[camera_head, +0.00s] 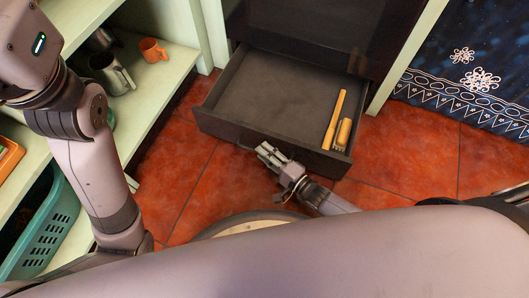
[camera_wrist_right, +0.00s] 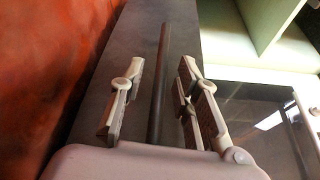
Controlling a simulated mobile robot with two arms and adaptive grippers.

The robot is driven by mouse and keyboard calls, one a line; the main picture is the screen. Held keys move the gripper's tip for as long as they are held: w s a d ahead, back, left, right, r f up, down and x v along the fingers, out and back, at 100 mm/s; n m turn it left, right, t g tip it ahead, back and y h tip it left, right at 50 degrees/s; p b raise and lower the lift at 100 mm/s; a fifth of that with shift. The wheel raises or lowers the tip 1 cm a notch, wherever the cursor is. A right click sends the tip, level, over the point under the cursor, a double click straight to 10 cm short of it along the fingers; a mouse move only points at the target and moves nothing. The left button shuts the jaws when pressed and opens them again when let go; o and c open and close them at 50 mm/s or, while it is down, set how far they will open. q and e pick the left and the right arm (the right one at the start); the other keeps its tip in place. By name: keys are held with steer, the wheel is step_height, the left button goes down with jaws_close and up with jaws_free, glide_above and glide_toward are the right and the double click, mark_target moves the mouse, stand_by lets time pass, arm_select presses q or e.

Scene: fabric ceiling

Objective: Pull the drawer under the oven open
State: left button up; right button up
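The dark drawer (camera_head: 224,127) under the oven (camera_head: 325,25) is pulled well out, and its grey inside shows from above. My right gripper (camera_head: 266,156) is low at the middle of the drawer's front. In the right wrist view, the dark bar handle (camera_wrist_right: 158,90) runs between the two fingers of the right gripper (camera_wrist_right: 159,97). The fingers are apart, with a visible gap on each side of the bar. In the head view the handle is mostly hidden by the gripper. My left arm is at the left; its gripper is out of view.
Two yellow-orange items (camera_head: 336,120) lie at the drawer's right side. Pale green shelves (camera_head: 150,85) at the left hold an orange mug (camera_head: 152,50), a metal jug (camera_head: 112,74) and a teal basket (camera_head: 45,232). Red tile floor (camera_head: 400,155) is clear right of the drawer.

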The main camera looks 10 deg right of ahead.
steer(key=v, duration=0.7)
stand_by(0.5)
